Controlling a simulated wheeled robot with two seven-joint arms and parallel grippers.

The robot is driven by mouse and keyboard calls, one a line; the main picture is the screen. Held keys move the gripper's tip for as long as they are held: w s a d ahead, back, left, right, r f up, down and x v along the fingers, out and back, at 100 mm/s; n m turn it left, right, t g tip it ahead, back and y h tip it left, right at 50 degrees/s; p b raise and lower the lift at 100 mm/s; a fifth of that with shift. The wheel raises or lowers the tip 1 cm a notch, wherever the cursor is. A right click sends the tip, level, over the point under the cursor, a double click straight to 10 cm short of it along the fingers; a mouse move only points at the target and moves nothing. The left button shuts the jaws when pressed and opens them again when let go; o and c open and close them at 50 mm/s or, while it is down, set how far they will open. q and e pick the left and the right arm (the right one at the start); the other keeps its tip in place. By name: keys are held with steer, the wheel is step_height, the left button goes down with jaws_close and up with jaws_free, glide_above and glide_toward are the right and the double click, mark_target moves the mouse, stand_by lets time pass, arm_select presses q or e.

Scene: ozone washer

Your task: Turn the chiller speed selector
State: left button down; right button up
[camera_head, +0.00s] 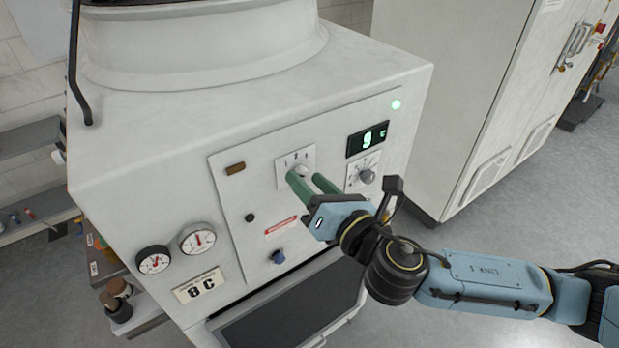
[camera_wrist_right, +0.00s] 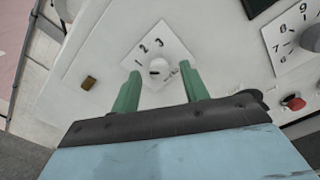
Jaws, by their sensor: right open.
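The speed selector is a white round knob (camera_wrist_right: 158,68) on a square plate marked 1, 2, 3 (camera_wrist_right: 157,50) in the right wrist view. In the head view the plate (camera_head: 291,160) sits on the front panel, and the knob (camera_head: 303,171) is partly hidden by my fingers. My right gripper (camera_head: 308,176) has two green fingers, spread apart, with the tips close to the knob. In the right wrist view its fingers (camera_wrist_right: 158,80) stand either side of and just below the knob. I cannot tell whether they touch it. My left gripper is not in view.
A second numbered dial (camera_head: 366,175) and a green display reading 9 (camera_head: 368,139) are right of the selector. A tall white cabinet (camera_head: 455,90) stands to the right.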

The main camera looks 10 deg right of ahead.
steer(key=shift+w+a, duration=0.1)
steer(key=shift+w, duration=0.15)
jaws_close()
